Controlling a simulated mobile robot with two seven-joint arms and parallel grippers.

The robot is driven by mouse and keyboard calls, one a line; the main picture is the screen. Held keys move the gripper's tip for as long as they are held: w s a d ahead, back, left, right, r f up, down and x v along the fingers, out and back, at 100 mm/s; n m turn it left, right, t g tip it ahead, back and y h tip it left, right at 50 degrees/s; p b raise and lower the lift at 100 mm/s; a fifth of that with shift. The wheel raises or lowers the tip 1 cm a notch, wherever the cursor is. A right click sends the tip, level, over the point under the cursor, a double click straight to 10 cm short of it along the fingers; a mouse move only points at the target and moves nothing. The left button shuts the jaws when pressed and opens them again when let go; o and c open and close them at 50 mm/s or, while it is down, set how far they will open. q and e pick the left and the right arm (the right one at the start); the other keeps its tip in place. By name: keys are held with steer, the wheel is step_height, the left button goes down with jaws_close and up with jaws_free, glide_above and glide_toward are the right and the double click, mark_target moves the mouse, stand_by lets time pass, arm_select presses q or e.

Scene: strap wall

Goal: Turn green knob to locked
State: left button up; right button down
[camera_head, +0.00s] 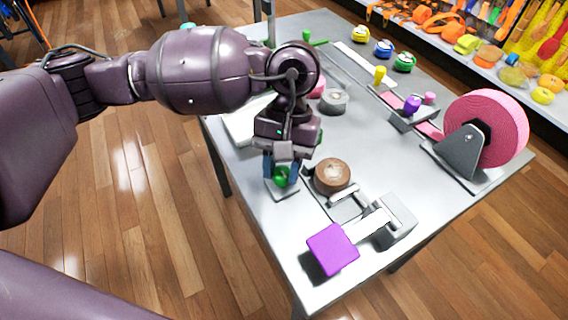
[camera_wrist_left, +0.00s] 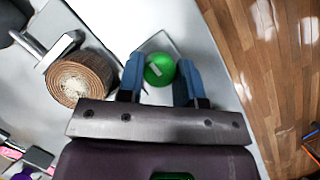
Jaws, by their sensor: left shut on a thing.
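The green knob (camera_head: 281,176) sits on a small pale base plate (camera_head: 284,192) near the table's left edge. In the left wrist view the round green knob (camera_wrist_left: 159,69) shows a pale bar mark on its top, slanting. My left gripper (camera_head: 282,172) reaches down over it and is shut on it, with one blue finger on each side. The fingers also show in the left wrist view (camera_wrist_left: 158,80). The gripper hides part of the knob in the head view. My right gripper is not in view.
A brown strap roll (camera_head: 332,176) stands close beside the knob. A lever with a purple block (camera_head: 333,249) lies near the front corner. A large pink roll (camera_head: 486,128) is at the right. Several small coloured knobs stand at the back. The grey table (camera_head: 290,240) is bare near the front left edge.

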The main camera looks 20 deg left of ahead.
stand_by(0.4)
arm_select(q)
steer(key=o, duration=0.9)
steer(key=shift+p+v, duration=0.3)
steer(key=shift+v, duration=5.1)
